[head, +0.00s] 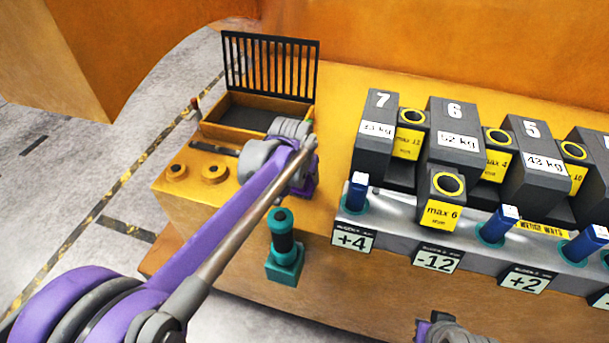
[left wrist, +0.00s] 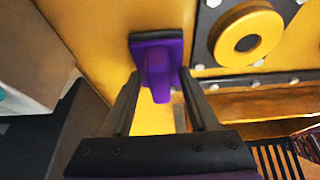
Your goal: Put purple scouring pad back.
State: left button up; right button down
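The purple scouring pad (left wrist: 160,65) lies on the yellow bench top in the left wrist view, a dark flat base with a purple grip on it. My left gripper (left wrist: 160,75) is over it, its two dark fingers apart on either side of the grip. A narrow gap shows at the left finger; contact at the right finger is unclear. In the head view my left arm covers most of that spot and the fingers are hidden. Only part of my right arm shows at the bottom edge of the head view; its fingers are out of sight.
An open box (head: 222,124) with a slatted black lid (head: 268,66) stands behind my left arm. A teal-based post (head: 284,245) stands on the front. Numbered grey weights (head: 455,117) and yellow-labelled blocks (head: 444,213) crowd the right.

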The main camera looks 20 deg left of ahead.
pick_arm(q)
jog(key=p+v, duration=0.1)
jog(key=v, duration=1.1)
jog(key=shift+r, duration=0.2)
dwell(1.0)
